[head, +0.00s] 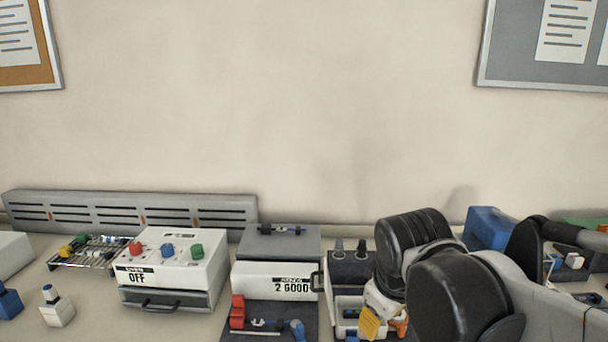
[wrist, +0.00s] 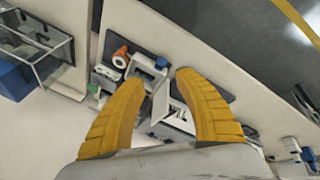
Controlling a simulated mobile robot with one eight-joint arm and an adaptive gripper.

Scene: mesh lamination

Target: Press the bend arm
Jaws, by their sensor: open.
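My gripper (wrist: 160,82) is open, with its two yellow ribbed fingers spread and nothing between them. In the wrist view it hangs above a bench with small devices, apart from them as far as I can tell. In the head view one yellow finger (head: 369,323) shows low, beside a dark device with knobs (head: 352,268). A dark plate (head: 262,338) left of it carries a red block (head: 237,312), a metal rod and a blue-ended part (head: 297,329). I cannot tell for sure which part is the bend arm; my arm hides some of the bench.
A white box marked OFF (head: 138,278) with coloured knobs stands at left. A grey-topped box with a number label (head: 279,245) stands beside it. A rack of small parts (head: 88,251) and a blue box (head: 489,228) are on the bench. A long slotted panel (head: 130,207) runs behind.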

